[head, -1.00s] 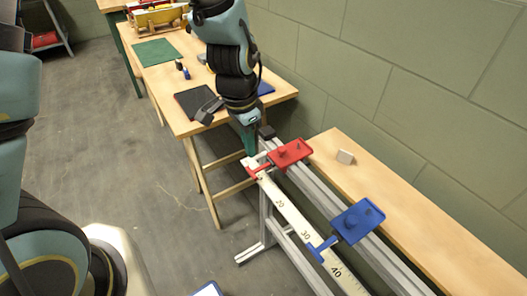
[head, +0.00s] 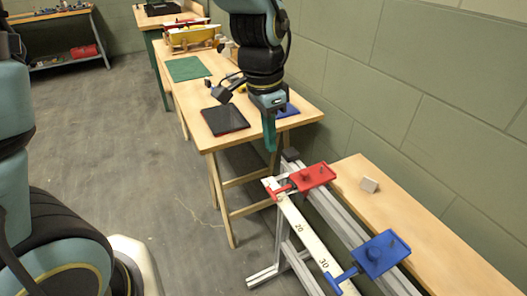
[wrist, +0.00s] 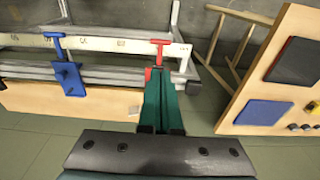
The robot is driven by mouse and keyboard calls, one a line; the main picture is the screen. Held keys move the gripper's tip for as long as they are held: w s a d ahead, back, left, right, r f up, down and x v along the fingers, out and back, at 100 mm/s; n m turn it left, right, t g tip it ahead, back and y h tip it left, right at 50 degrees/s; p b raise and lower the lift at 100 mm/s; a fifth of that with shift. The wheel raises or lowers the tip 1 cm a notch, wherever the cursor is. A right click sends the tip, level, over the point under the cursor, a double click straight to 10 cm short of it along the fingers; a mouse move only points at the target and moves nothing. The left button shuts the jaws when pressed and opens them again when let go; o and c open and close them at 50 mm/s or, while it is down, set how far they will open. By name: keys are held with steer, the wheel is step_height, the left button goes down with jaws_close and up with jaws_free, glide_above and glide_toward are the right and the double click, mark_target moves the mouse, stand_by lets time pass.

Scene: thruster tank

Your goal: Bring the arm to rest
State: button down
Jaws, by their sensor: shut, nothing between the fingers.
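My gripper (head: 270,143) points down with its teal fingers together and nothing between them. The fingers hide much of the red plate there. I cannot tell the exact gap. The scale rail (head: 312,237) also carries a blue slider (head: 376,255), seen again in the wrist view (wrist: 68,77).
A wooden bench (head: 421,232) with a small pale block (head: 369,185) runs along the wall at right. A wooden table (head: 208,88) behind holds a black pad (head: 225,120), a green mat (head: 188,68) and a blue pad (head: 287,110). Open floor lies to the left.

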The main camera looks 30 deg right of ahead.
steer(key=w+a+n, duration=0.4)
steer(key=a+n, duration=0.1)
steer(key=a, duration=0.5)
steer(key=w+a+n+t, duration=0.1)
steer(key=w+a+n, duration=0.3)
steer(key=a, duration=0.7)
steer(key=w+a+n+y, duration=0.1)
steer(key=w+a+n, duration=0.3)
steer(key=a+n, duration=0.4)
steer(key=a, duration=0.2)
steer(key=shift+w+a+r+t, duration=0.3)
steer(key=shift+w+a+r, duration=0.05)
steer(key=shift+w, duration=0.05)
